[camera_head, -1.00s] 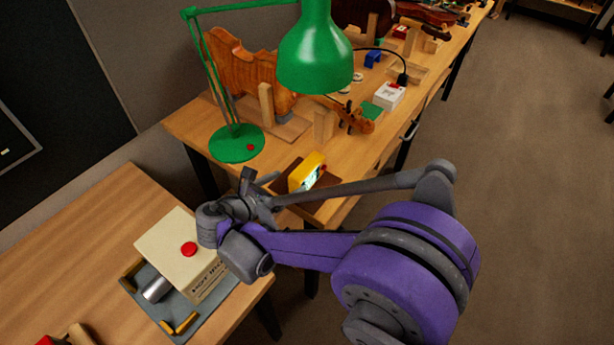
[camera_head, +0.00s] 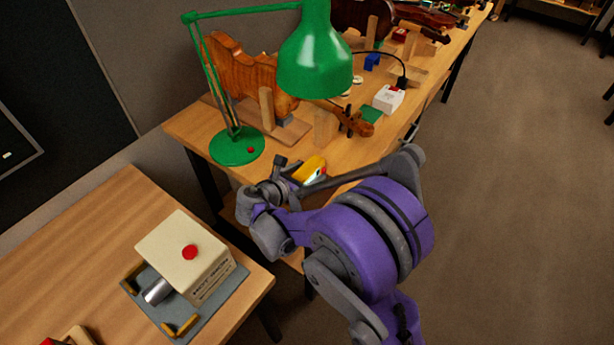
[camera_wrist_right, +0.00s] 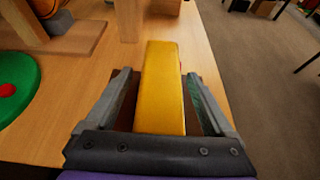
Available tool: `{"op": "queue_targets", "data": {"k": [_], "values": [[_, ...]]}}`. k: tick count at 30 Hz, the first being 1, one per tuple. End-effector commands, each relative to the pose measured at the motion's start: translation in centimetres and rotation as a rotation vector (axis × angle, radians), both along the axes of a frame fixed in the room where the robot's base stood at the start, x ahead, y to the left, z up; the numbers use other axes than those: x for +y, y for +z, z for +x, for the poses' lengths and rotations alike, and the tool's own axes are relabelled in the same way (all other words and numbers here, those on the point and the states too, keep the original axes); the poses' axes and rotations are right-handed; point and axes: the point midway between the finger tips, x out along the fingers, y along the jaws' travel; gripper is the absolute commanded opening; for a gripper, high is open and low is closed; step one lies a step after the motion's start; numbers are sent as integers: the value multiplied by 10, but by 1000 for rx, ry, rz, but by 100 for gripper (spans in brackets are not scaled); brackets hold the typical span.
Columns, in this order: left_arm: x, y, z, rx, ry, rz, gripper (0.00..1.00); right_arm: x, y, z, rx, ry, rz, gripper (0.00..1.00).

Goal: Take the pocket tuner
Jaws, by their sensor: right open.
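The pocket tuner is a yellow block (camera_head: 310,168) at the near end of the long wooden bench. A bit of its pale screen shows in the head view. My right gripper (camera_head: 298,173) is at the tuner. In the right wrist view the yellow tuner (camera_wrist_right: 163,88) lies between the two open fingers of my right gripper (camera_wrist_right: 162,100), one on each side, with gaps visible. The tuner's near end is hidden behind the gripper's palm. A dark brown pad (camera_wrist_right: 122,88) shows under it. My left gripper is not in view.
A green lamp (camera_head: 237,146) stands left of the tuner, its shade overhead. A violin body (camera_head: 243,72), wooden blocks (camera_head: 325,127) and a white box (camera_head: 388,98) stand farther back. A cream machine with a red button (camera_head: 187,257) sits on the nearer table.

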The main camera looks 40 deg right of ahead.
Motion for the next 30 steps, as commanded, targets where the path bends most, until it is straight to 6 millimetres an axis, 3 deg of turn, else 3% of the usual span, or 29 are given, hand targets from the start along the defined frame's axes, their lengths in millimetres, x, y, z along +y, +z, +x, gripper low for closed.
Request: {"op": "queue_targets", "data": {"k": [3,17,26,30], "values": [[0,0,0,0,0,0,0,0,0,0,0,0,0,84],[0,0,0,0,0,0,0,0,0,0,0,0,0,1],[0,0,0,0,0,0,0,0,2,0,0,0,-1,0],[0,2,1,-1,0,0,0,0,17,0,-1,0,-1,0]]}}
